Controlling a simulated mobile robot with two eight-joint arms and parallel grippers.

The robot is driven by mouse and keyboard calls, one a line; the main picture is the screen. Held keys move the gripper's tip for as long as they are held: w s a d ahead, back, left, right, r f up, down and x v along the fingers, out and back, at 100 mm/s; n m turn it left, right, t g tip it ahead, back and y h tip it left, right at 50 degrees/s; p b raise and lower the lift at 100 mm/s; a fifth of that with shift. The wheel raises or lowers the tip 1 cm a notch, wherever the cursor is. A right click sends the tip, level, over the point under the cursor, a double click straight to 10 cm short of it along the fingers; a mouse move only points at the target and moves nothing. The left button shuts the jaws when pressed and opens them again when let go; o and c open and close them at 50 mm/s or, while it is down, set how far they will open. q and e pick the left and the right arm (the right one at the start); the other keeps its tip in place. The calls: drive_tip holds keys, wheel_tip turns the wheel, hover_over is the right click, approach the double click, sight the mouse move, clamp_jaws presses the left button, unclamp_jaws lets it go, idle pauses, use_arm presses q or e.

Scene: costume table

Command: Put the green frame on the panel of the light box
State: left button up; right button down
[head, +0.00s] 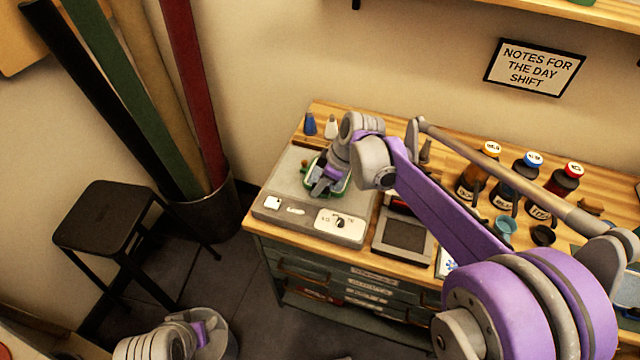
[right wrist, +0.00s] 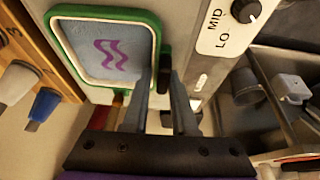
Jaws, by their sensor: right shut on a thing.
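The light box (head: 278,188) is a pale grey slab at the table's left end, with a white dial plate along its front. The green frame (head: 346,186) is over its top, mostly hidden by my right gripper (head: 326,182). In the right wrist view the green frame (right wrist: 158,24) surrounds a pale pane with a purple wavy mark. My right gripper (right wrist: 165,95) is shut on a dark part at the frame's edge. I cannot tell whether the frame touches the panel. My left gripper (head: 203,333) is low at the bottom left, its jaws unclear.
A blue cone-shaped item (head: 310,124) and a white one (head: 331,126) stand behind the light box. A dark-topped tray (head: 404,237) sits to its right. Several bottles (head: 507,190) stand further right. A black stool (head: 105,216) and a bin of rolls (head: 213,215) are left.

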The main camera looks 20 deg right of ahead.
drive_tip(key=c, duration=0.7)
unclamp_jaws()
drive_tip(key=shift+r, duration=0.1)
drive_tip(key=p+v, duration=0.1)
drive_tip(key=v, duration=1.1)
drive_tip(key=s+f+m+h, duration=0.1)
drive_tip(key=s+f+m, duration=0.2)
drive_tip(key=s, duration=0.4)
drive_tip(key=s+f+m+t+h, duration=0.1)
drive_tip(key=s+f+m, duration=0.3)
drive_tip(key=s, duration=0.4)
drive_tip(key=s+f+m+t+h, duration=0.1)
drive_tip(key=s+f+m, duration=0.3)
drive_tip(key=s, duration=0.3)
drive_tip(key=shift+s+f+h, duration=0.2)
drive_tip(key=shift+f+h, duration=0.2)
drive_tip(key=shift+f, duration=0.5)
